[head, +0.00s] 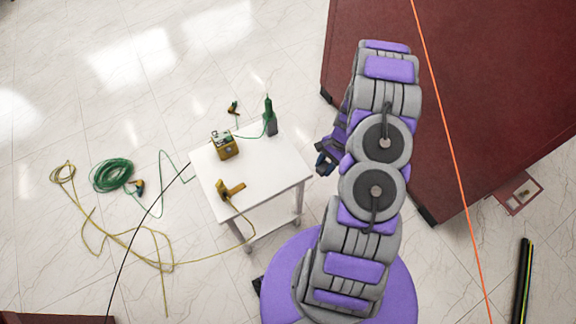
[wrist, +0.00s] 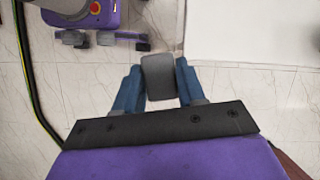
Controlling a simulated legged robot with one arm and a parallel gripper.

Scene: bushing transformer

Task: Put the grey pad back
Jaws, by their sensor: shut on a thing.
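The grey pad (wrist: 162,72) is a small dark grey block with rounded edges. It sits between the two blue fingers of my gripper (wrist: 160,88) in the wrist view. My gripper is shut on it and holds it above the tiled floor. In the head view my gripper (head: 325,162) is beside the right edge of the white table (head: 284,172), and the pad is too small to make out clearly there. The bare corner of the white table also shows at the upper right of the wrist view (wrist: 250,30).
Green (head: 112,175) and yellow (head: 102,240) cables lie on the floor at left. A large dark red block (head: 480,90) fills the right.

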